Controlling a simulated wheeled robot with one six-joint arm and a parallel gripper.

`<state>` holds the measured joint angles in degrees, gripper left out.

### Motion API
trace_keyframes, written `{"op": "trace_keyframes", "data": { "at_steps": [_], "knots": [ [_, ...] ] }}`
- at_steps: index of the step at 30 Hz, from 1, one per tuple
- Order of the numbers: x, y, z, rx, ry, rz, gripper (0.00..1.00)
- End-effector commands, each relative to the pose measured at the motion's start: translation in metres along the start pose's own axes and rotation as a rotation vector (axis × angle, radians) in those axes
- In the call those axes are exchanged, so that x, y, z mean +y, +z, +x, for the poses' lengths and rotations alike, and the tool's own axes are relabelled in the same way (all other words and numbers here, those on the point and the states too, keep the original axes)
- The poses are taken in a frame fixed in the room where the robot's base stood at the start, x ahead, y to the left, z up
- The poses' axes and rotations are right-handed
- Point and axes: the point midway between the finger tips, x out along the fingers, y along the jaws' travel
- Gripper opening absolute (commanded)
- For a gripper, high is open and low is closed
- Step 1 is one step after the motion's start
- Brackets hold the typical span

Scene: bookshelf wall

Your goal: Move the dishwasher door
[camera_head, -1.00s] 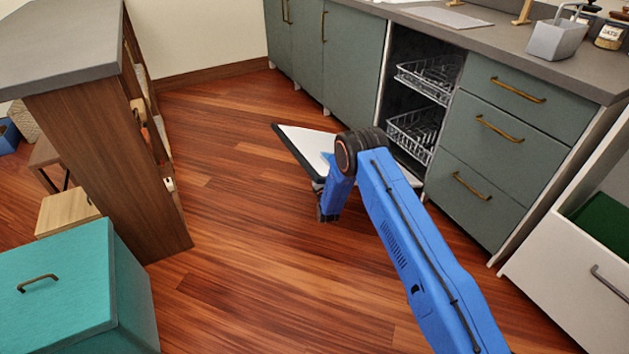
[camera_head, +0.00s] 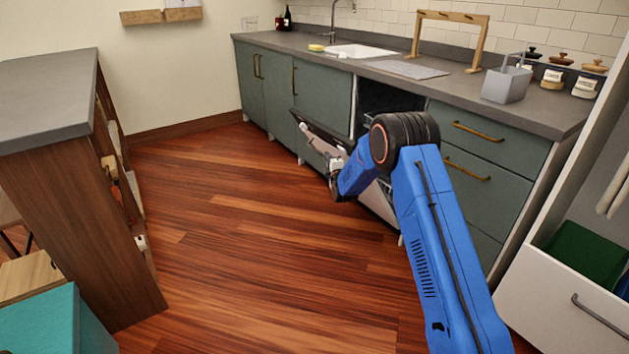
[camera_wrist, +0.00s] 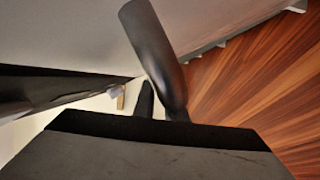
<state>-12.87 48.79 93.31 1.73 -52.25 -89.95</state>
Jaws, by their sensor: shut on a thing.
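The dishwasher door (camera_head: 378,203) is partly open and tilted, with its dark upper edge (camera_head: 318,128) standing out from the counter front. My gripper (camera_head: 336,186) is at the door's outer side, partly hidden by my blue arm. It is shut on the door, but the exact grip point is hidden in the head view. In the wrist view, a thick dark rounded bar (camera_wrist: 153,50) rises in front of the gripper's dark body, with a pale surface behind it. The dishwasher's dark opening (camera_head: 388,99) shows above the door; my arm covers part of it.
Green cabinets with drawers (camera_head: 481,152) flank the dishwasher under a grey counter (camera_head: 450,88). A white drawer (camera_head: 560,300) stands open at right. A wooden-sided island (camera_head: 75,215) and a teal box (camera_head: 50,325) are at left. The wooden floor (camera_head: 250,240) between is clear.

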Motion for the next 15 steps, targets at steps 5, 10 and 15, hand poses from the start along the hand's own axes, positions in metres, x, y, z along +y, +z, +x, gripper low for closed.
{"op": "trace_keyframes", "data": {
  "at_steps": [5, 10, 15],
  "knots": [
    [0.045, 0.06, 0.024, -0.005, -0.036, 0.099, 0.0],
    [0.072, 0.106, 0.043, -0.004, -0.036, 0.094, 0.0],
    [0.089, 0.141, 0.058, -0.002, -0.035, 0.093, 0.0]
  ]
}}
